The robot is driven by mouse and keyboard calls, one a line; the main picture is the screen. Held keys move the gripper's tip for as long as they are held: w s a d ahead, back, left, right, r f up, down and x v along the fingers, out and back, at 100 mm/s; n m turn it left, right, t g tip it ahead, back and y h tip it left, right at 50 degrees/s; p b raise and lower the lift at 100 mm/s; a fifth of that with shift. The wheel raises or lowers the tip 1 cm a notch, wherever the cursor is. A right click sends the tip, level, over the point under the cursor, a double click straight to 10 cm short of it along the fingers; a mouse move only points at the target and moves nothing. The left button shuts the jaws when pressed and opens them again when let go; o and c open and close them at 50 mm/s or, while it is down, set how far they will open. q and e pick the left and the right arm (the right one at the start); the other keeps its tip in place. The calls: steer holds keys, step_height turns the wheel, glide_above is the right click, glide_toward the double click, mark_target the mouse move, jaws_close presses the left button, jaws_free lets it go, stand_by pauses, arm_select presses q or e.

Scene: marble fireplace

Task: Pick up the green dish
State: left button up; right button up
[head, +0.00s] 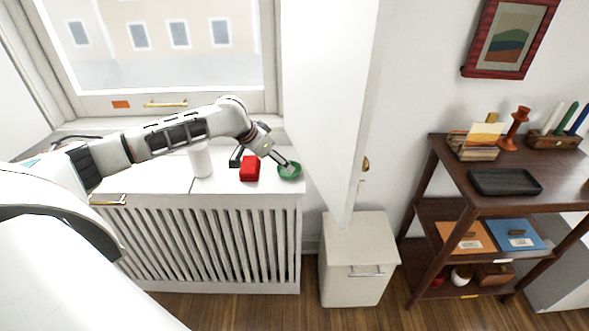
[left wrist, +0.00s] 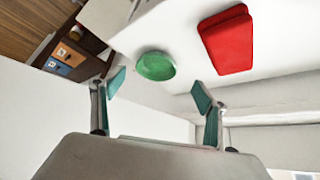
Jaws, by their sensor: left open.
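The green dish (head: 289,171) is small and round and sits on the white radiator cover (head: 243,189) near its right end. It also shows in the left wrist view (left wrist: 155,66), ahead of my fingers and roughly between them. My left gripper (head: 290,168) is at the dish in the head view, and its fingertips overlap part of it. In the left wrist view the two teal finger pads (left wrist: 160,88) are wide apart with nothing between them. I cannot tell whether a finger touches the dish. My right gripper is not in view.
A red block (head: 250,168) lies just left of the dish, with a black object (head: 236,157) behind it and a white cylinder (head: 200,160) farther left. A white panel (head: 325,90) stands close on the right. A white cabinet (head: 358,262) and a brown shelf (head: 520,177) are farther right.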

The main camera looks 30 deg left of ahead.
arm_select(q)
steer(key=shift+w+d+f, duration=0.1)
steer(key=shift+w+f, duration=0.05)
steer(key=shift+f, duration=0.45)
steer(key=shift+w+d+f, duration=0.1)
steer(key=shift+w+f, duration=0.1)
steer(key=shift+f, duration=0.1)
steer(key=x, duration=0.1)
steer(key=b+x, duration=0.1)
steer(key=x, duration=0.2)
steer(key=shift+w+d+b, duration=0.3)
steer(key=shift+w+b, duration=0.05)
steer(key=shift+b, duration=0.05)
steer(key=shift+w+f, duration=0.1)
steer(key=shift+w, duration=0.05)
steer(key=shift+c, duration=0.5)
steer(key=c, duration=1.1)
steer(key=shift+c, duration=0.7)
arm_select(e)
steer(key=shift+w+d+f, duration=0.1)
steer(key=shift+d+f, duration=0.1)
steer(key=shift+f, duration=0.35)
